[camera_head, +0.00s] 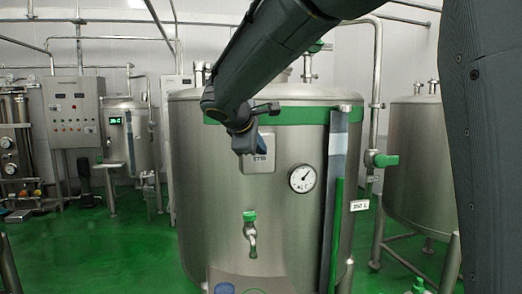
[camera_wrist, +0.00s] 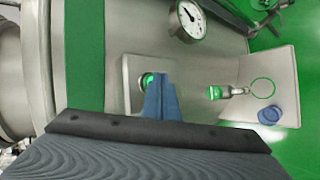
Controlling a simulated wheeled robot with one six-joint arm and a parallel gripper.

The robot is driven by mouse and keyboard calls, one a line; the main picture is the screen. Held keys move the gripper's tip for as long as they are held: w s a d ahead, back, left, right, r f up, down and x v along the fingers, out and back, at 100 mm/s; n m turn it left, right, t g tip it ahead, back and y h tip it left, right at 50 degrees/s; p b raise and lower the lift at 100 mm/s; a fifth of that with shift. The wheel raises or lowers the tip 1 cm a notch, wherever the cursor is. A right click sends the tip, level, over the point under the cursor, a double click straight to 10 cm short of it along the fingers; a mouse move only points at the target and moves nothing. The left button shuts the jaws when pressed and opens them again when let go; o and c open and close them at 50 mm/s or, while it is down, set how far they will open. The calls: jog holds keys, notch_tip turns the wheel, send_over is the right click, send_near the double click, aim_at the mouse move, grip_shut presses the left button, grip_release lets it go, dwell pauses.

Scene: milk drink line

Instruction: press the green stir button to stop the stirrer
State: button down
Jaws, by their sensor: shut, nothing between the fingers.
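The steel button plate (camera_head: 257,168) is on the front of the large tank (camera_head: 205,190), with its lettering partly covered by my gripper (camera_head: 263,153). In the wrist view, the green stir button (camera_wrist: 147,80) shows at the left edge of the blue fingertips, partly hidden behind them. My gripper's fingers (camera_wrist: 160,78) are together and empty, pointing at the plate (camera_wrist: 132,68) close beside the button. I cannot tell whether the fingertips touch the button. The stirrer itself is out of sight.
A round gauge (camera_head: 302,178) is right of the plate, and a green-handled tap (camera_head: 250,232) is below it. A green-handled valve (camera_head: 385,160) sticks out at the right. A blue round item (camera_wrist: 268,115) is on the shelf (camera_wrist: 285,65) under the tap.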

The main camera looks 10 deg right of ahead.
dwell(0.4)
jog(key=shift+s, duration=0.8)
jog(key=shift+s, duration=0.15)
jog(key=shift+s+b, duration=0.6)
jog(key=shift+s, duration=2.3)
jog(key=s+f+m+g+y, duration=0.2)
jog(key=s+f, duration=0.5)
jog(key=f, duration=0.4)
jog(key=s+f+m+g+y, duration=0.2)
jog(key=s+f+m+g, duration=0.2)
jog(key=f, duration=0.8)
jog(key=s+f+m+g+y, duration=0.2)
jog(key=s+f+m, duration=0.4)
jog(key=s+f, duration=0.5)
jog(key=shift+d+f+m+g, duration=0.3)
jog(key=shift+d+f+g, duration=0.15)
jog(key=shift+f, duration=0.15)
